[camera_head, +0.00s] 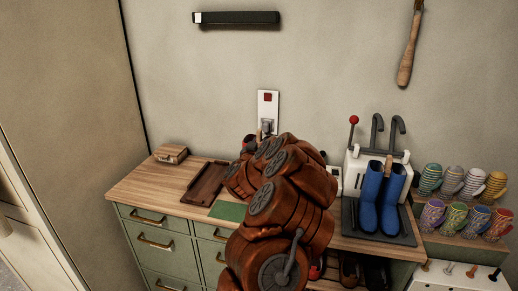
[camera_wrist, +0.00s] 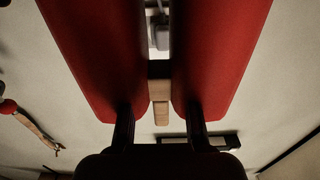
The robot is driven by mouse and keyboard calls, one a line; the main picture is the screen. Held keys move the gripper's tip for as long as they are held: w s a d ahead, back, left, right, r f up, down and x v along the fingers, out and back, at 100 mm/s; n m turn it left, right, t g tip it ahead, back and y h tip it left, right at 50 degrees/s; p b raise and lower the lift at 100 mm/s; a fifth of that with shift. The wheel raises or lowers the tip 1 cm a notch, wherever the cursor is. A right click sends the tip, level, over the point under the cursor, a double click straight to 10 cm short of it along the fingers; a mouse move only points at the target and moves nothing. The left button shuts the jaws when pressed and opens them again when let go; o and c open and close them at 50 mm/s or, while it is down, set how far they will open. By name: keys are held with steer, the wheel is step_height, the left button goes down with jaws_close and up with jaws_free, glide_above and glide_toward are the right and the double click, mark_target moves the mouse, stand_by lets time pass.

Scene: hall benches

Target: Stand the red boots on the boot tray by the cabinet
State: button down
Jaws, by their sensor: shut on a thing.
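The red boots (camera_wrist: 220,50) fill much of the wrist view as two smooth red shafts, side by side and very close. A tan wooden piece (camera_wrist: 160,90) shows in the gap between them. A dark tray (camera_head: 408,239) at the right of the bench carries blue boots (camera_head: 381,196). A green drawer cabinet (camera_head: 160,262) forms the bench's left part.
A brown tray (camera_head: 207,184), a green mat (camera_head: 228,211) and a small wooden box (camera_head: 171,153) lie on the left benchtop. A white unit with grey hooked tubes (camera_head: 377,130) stands behind the blue boots. Footwear (camera_head: 350,270) sits below.

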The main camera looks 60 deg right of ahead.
steer(key=shift+f+p, duration=0.3)
steer(key=shift+f, duration=0.9)
steer(key=c, duration=0.9)
jaws_free()
steer(key=b+v, duration=0.5)
steer(key=v, duration=0.7)
